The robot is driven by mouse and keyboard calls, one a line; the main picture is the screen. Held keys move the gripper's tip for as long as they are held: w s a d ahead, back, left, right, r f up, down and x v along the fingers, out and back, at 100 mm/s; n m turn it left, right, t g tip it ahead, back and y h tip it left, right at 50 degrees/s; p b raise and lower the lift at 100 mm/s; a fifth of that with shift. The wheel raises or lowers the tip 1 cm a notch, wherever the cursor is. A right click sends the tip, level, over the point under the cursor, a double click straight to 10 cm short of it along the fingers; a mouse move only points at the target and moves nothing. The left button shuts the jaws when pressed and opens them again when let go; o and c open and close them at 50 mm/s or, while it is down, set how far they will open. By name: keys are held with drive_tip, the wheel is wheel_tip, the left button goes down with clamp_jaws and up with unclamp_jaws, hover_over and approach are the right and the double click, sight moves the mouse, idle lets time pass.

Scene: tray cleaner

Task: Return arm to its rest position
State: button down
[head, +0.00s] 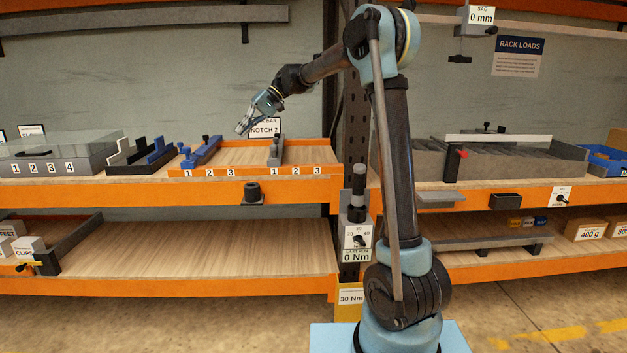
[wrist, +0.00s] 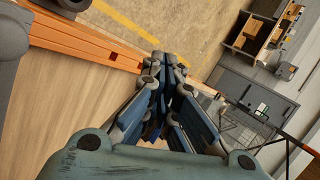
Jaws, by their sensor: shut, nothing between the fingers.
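My gripper (head: 243,127) is at the end of my raised arm in the head view, up and to the left of my base. It hangs in the air in front of the back wall, above the upper shelf and left of the "NOTCH 2" sign (head: 265,128). In the wrist view my gripper's fingers (wrist: 155,75) are drawn close together with nothing held. Behind them the wrist view shows the shelf edge and the floor.
Below my gripper, the upper shelf holds a blue bar (head: 203,152), a grey bar (head: 276,151) and a black-and-blue fixture (head: 143,157). A grey box numbered 1 to 4 (head: 100,161) stands at left. A rack post (head: 355,130) rises behind my arm. The lower left shelf (head: 200,248) is mostly clear.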

drive_tip(key=s+d+f+m+t+h, duration=0.2)
drive_tip(key=s+d+f, duration=0.2)
drive_tip(key=s+d, duration=0.65)
drive_tip(key=s+d+f+m+t+h, duration=0.1)
drive_tip(key=s+d+f+t, duration=0.35)
drive_tip(key=d, duration=1.05)
drive_tip(key=s+d+f+m+h, duration=0.2)
drive_tip(key=s+d+f+h, duration=0.3)
drive_tip(key=s+d+f, duration=1.3)
drive_tip(key=s+f, duration=0.1)
drive_tip(key=s, duration=0.2)
drive_tip(key=shift+s, duration=0.15)
drive_tip(key=shift+s, duration=0.1)
